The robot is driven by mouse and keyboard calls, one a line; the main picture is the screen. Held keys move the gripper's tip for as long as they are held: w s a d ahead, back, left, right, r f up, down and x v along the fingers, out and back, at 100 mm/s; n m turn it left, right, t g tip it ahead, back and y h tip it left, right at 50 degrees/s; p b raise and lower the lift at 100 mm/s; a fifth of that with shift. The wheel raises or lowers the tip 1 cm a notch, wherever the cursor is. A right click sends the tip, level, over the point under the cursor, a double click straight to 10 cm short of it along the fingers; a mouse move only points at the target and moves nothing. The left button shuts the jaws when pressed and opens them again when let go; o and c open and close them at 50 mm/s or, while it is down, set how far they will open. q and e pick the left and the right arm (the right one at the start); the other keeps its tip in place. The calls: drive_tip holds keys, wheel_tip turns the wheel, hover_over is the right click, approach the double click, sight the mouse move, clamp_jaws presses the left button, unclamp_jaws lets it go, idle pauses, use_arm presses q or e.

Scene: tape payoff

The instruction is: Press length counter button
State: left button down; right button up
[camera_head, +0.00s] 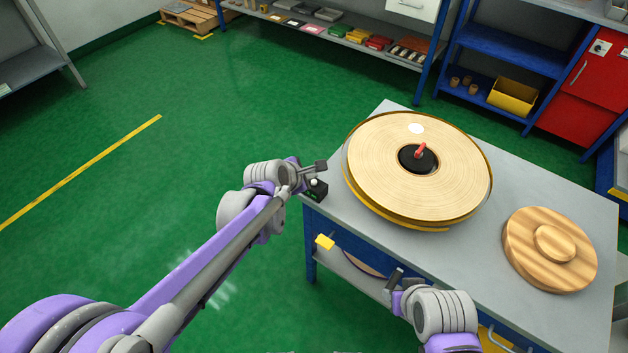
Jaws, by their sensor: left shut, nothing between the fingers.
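A small black box, which looks like the length counter (319,192), sits at the left corner of the grey table, with a pale round button (314,182) on top and a bit of green on its front. My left gripper (320,166) is shut and empty, at the far side of the box and close to it. I cannot tell whether it touches the box, and the arm hides part of the box's left side. My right gripper (394,279) hangs in front of the table's near edge, away from the counter; its finger gap is not clear.
A large tape roll (390,165) with a black hub and red handle lies on the table (500,180) just right of the counter. A round wooden piece (550,249) lies at the right. Green floor is open on the left.

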use_arm(q)
drive_tip(key=shift+f, duration=0.1)
idle(0.6)
drive_tip(key=shift+f, duration=0.35)
drive_tip(key=shift+f+b, duration=0.45)
drive_tip(key=shift+b, duration=0.1)
idle(0.4)
drive_tip(key=shift+r, duration=0.15)
drive_tip(key=shift+r+p, duration=0.65)
drive_tip(key=shift+r, duration=0.1)
drive_tip(key=shift+r+p, duration=1.8)
drive_tip(key=shift+r, duration=0.65)
